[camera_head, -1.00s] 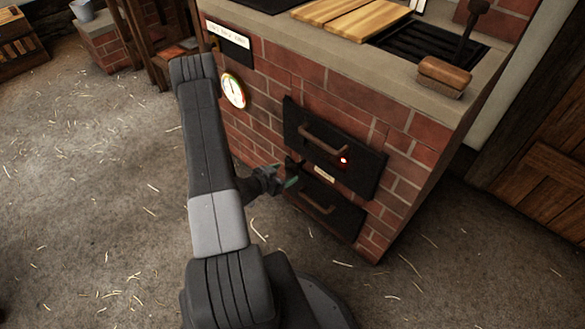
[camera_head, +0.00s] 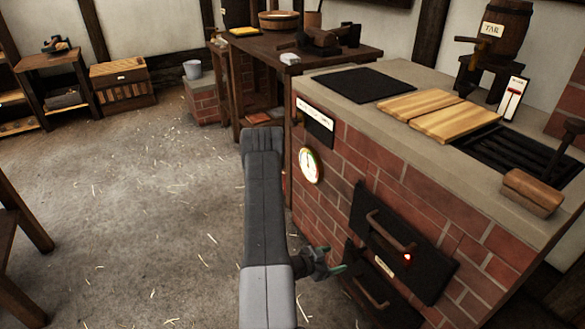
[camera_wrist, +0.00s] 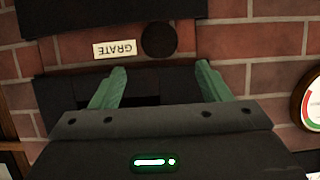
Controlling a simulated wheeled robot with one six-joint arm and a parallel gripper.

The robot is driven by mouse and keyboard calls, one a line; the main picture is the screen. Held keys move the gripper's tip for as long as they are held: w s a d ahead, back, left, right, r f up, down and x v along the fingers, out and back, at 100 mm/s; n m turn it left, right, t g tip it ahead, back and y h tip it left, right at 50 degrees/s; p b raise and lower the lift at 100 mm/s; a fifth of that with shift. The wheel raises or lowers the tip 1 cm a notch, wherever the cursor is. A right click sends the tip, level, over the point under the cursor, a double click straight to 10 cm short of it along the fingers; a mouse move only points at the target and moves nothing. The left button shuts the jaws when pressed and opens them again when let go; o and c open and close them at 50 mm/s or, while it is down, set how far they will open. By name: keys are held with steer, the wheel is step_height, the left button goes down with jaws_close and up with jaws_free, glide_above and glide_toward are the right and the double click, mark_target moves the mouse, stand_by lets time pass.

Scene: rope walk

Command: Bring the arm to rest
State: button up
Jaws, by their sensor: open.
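My arm rises from the bottom of the head view and bends down beside the brick stove (camera_head: 340,165). My gripper (camera_head: 335,270) is near the stove's front face, just left of the lower black door (camera_head: 383,290). In the wrist view my gripper (camera_wrist: 160,82) has its two green fingers spread apart with nothing between them. A label reading GRATE (camera_wrist: 114,49) and a dark round knob (camera_wrist: 159,40) lie beyond the fingertips. Whether the fingers touch the stove I cannot tell.
The stove top carries wooden boards (camera_head: 439,108), a black grate (camera_head: 500,155) and a brush (camera_head: 533,192). A gauge (camera_head: 309,166) and an upper black door (camera_head: 405,243) with a red light are on its front. Open straw-strewn floor (camera_head: 130,200) lies left.

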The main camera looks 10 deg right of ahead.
mark_target(349, 256)
steer(key=b+x, duration=0.2)
steer(key=x, duration=1)
steer(key=shift+w+d+f, duration=0.1)
steer(key=shift+d+f, duration=0.05)
steer(key=shift+f, duration=0.05)
steer(key=shift+a, duration=0.4)
